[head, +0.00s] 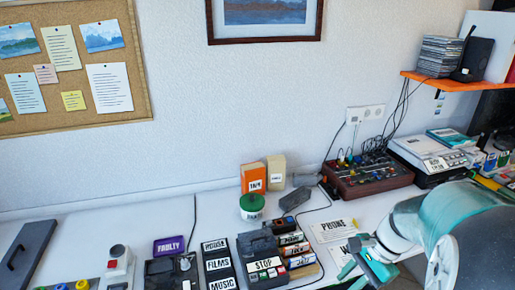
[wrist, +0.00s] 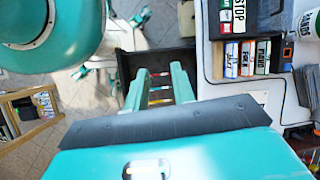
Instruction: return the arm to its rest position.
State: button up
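My gripper (wrist: 159,72) is in the middle of the wrist view, its two teal fingers apart with a gap between them. I see nothing held between them. In the head view my gripper (head: 352,276) is at the lower right, at the table's front edge, with the arm reaching in from the right. Behind the fingers in the wrist view is a dark open drawer or box (wrist: 128,64) at the side of the white table. Some thin coloured items show in it through the gap. The fingers hide part of it.
The white table (head: 120,212) holds a black STOP device (head: 262,262), labelled boxes (head: 217,264), a purple FAULTY box (head: 169,245), a green-lidded tub (head: 251,206) and a red mixer (head: 367,176). An orange shelf (head: 440,85) is at upper right. Tiled floor (wrist: 100,95) lies below.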

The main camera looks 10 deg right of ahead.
jog(key=s+a+r+n+t+h, duration=0.2)
jog(key=a+r+n+t+h, duration=0.2)
jog(key=a+r+n, duration=0.8)
jog(key=a+n+h, duration=0.1)
jog(key=a+n, duration=0.3)
jog(key=shift+r+t, duration=0.4)
